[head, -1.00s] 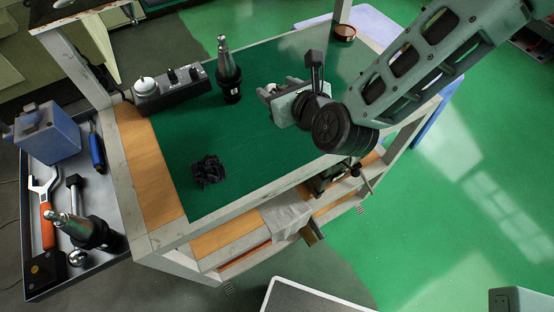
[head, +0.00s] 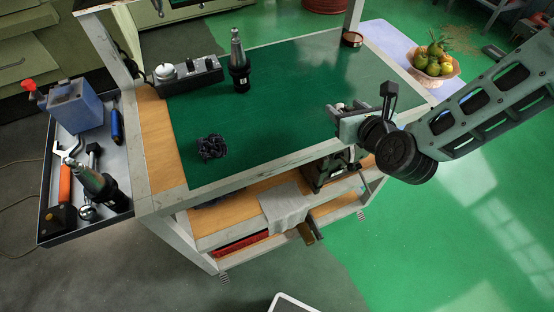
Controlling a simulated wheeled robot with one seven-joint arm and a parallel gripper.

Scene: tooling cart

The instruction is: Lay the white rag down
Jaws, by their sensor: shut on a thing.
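My gripper (head: 347,118) is over the right part of the green mat (head: 280,110), near the cart top's front edge. It points away from this view, so its fingertips are mostly hidden. A small pale bit, apparently the white rag (head: 341,106), shows just past it; its shape is hard to tell. The jaws are shut on it.
A black control box (head: 187,75) and an upright tool holder (head: 239,65) stand at the mat's back left. A small round dish (head: 352,39) is at the back right corner. A fruit bowl (head: 435,62) stands beyond the right side. The mat's middle is clear.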

